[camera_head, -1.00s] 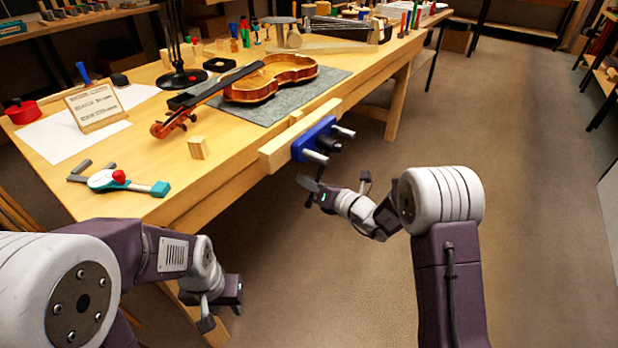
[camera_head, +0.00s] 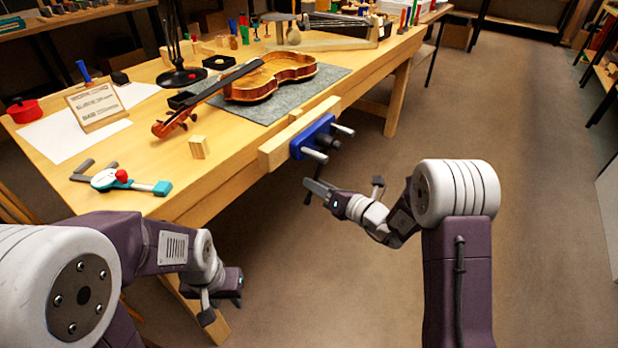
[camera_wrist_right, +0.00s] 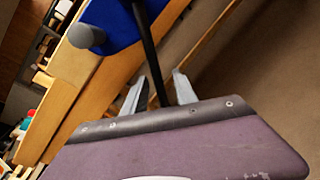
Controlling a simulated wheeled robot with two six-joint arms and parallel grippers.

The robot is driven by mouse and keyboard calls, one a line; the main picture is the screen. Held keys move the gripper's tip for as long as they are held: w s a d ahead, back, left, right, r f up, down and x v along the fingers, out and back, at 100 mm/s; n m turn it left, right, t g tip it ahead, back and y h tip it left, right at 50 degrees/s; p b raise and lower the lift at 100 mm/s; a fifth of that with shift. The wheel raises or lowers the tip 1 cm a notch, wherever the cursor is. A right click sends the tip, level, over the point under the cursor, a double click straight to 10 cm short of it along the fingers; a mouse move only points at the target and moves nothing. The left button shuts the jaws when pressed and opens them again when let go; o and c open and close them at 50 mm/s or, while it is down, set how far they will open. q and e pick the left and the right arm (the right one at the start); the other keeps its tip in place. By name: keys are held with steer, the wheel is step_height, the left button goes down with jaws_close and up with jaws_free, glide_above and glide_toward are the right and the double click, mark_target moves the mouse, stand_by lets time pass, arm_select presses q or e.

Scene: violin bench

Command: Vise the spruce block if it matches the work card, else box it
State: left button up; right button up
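A small pale wooden block (camera_head: 199,148) stands upright on the bench near its front edge. The work card (camera_head: 95,106) leans on a stand at the left; its text is too small to read. The blue vise (camera_head: 313,138) is on the bench's front, with a wooden jaw behind it; it also shows in the right wrist view (camera_wrist_right: 118,22). My right gripper (camera_head: 316,188) is just below the vise. In the right wrist view its two fingers (camera_wrist_right: 159,92) are apart, with the dark vise handle bar (camera_wrist_right: 150,50) running between them. My left gripper (camera_head: 232,300) hangs low before the bench, its fingers unclear.
A violin (camera_head: 262,80) lies on a grey mat (camera_head: 325,78) behind the block. A teal-handled tool (camera_head: 130,182) lies at the front left. A red pot (camera_head: 24,110), a black lamp base (camera_head: 182,77) and small black trays stand further back. Open floor lies to the right.

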steer(key=p+v, duration=0.1)
steer(key=v, duration=0.4)
steer(key=shift+s, duration=0.1)
steer(key=shift+n, duration=0.3)
steer(key=c, duration=0.6)
steer(key=n, duration=0.2)
steer(key=shift+a+r+n, duration=0.2)
steer(key=shift+n, duration=0.1)
jaws_close()
steer(key=w+d+f+n+g+y+b, duration=0.1)
steer(key=d+f+n+b, duration=0.2)
steer(key=n, duration=0.5)
steer(key=w+d+f+n+y+b, duration=0.15)
steer(key=d+n+b, duration=0.3)
steer(key=n, duration=0.45)
steer(key=r+b+x, duration=0.1)
steer(key=b+x, duration=0.2)
steer(key=x, duration=0.7)
steer(key=shift+m, duration=0.3)
steer(key=shift+s+a+r+b, duration=0.2)
steer(key=shift+s+r, duration=0.15)
steer(key=shift+s, duration=0.25)
steer(key=shift+s+a+r+b, duration=0.15)
steer(key=shift+s+r+b, duration=0.2)
steer(key=shift+s, duration=0.3)
steer(key=shift+s+a+r+b, duration=0.15)
steer(key=shift+s+r, duration=0.25)
steer(key=shift+s, duration=0.2)
